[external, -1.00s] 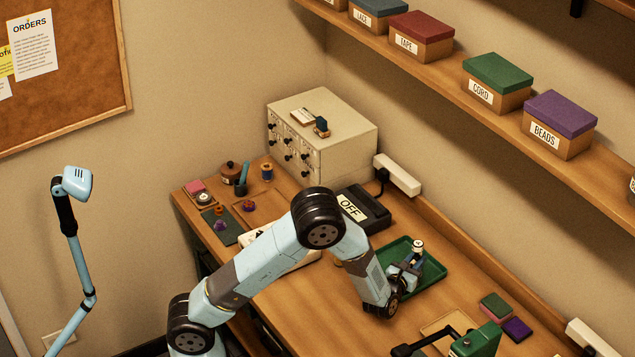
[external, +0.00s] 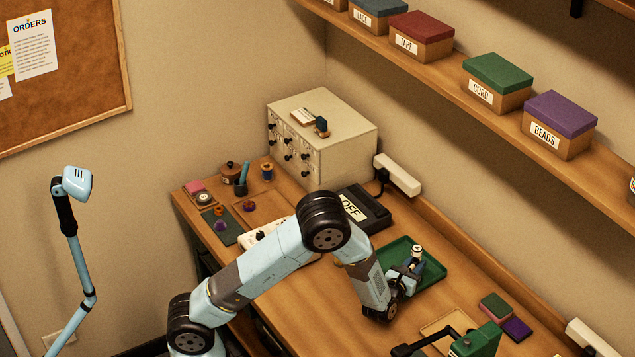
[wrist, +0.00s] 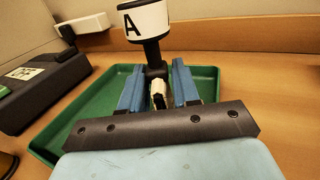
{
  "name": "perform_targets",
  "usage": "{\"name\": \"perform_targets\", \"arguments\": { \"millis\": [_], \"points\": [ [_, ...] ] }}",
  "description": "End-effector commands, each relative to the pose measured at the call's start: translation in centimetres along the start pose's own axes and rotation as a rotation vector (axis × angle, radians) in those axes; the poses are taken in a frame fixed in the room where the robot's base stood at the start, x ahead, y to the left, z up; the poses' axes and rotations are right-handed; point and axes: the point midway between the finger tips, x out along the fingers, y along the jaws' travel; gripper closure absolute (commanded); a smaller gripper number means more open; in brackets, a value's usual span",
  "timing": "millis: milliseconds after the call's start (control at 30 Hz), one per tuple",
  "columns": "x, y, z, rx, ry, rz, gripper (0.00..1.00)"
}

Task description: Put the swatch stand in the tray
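My gripper (external: 408,274) is shut on a dark post topped by a white band marked "A" and a dark cap. I take this to be the swatch stand (external: 416,251). In the wrist view the post stands roughly upright between my two blue fingers (wrist: 158,88), and the swatch stand's lettered top (wrist: 145,22) rises above them. Its lower end is hidden by my gripper. The green tray (external: 434,279) lies under and behind it; it also shows in the wrist view (wrist: 85,115). I cannot tell whether the stand touches the tray floor.
A black box marked "OFF" (external: 365,208) stands left of the tray, and a white power strip (external: 397,175) is behind. A green machine (external: 478,341) and coloured blocks (external: 495,306) are to the right. A drawer cabinet (external: 345,150) stands at the back.

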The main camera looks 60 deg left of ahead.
Motion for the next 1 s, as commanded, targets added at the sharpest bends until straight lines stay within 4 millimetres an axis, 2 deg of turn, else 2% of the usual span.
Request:
{"name": "perform_targets", "arguments": {
  "millis": [33, 200, 467, 633, 1000],
  "points": [
    [0.0, 0.0, 0.0, 0.0, 0.0, 0.0, 0.64],
    [0.0, 0.0, 0.0, 0.0, 0.0, 0.0, 0.49],
    [0.0, 0.0, 0.1, -0.001, 0.0, 0.0, 0.49],
    [0.0, 0.0, 1.4, -0.002, -0.001, 0.0, 0.49],
    [-7.2, -0.1, 1.2, 0.0, 0.001, -0.002, 0.49]
  ]
}}
